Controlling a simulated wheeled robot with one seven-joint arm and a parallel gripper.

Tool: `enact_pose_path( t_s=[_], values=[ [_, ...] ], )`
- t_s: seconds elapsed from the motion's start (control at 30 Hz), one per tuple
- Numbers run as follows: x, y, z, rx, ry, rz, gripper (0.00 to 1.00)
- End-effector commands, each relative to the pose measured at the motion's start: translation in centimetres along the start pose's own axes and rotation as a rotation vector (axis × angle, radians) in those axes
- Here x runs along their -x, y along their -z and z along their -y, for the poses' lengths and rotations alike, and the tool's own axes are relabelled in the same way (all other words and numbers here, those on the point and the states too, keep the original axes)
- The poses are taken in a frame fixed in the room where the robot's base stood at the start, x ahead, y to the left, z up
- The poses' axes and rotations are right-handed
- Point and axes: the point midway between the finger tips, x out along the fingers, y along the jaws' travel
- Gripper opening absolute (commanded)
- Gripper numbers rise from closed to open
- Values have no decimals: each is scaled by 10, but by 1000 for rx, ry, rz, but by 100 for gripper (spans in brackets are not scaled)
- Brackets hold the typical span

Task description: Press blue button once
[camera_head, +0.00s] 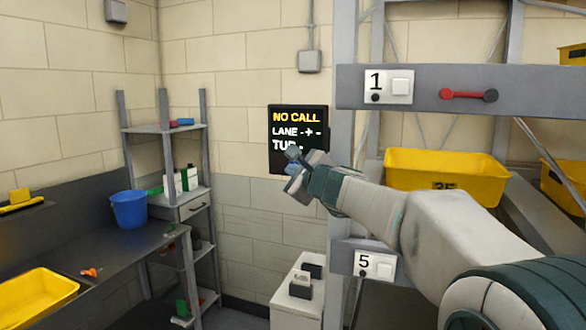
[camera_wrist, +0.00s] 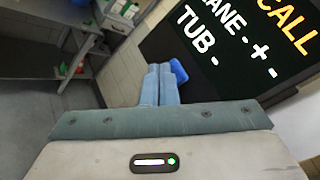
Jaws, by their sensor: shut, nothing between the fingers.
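The blue button (camera_wrist: 179,72) shows in the wrist view just right of my fingertips, at the lower left edge of the dark display; my fingers partly cover it. In the wrist view my gripper (camera_wrist: 159,67) points toward the button's left side. I cannot tell whether it touches the button. The display (camera_head: 298,118) reads "NO CALL", "LANE" and "TUB".
A grey rack post (camera_head: 343,150) stands right of the display. A yellow tub (camera_head: 445,178) sits on the rack behind my arm. A white pedestal (camera_head: 297,300) stands below my gripper. A shelf unit (camera_head: 165,129) and a blue bucket (camera_head: 129,210) are at the left.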

Motion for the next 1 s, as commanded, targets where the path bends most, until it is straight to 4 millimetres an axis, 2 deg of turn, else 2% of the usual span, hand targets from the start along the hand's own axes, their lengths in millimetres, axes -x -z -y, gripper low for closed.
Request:
enact_pose_path(
  t_s=[1.0],
  values=[
    [-3,3,2,0,1,-1,0]
  ],
)
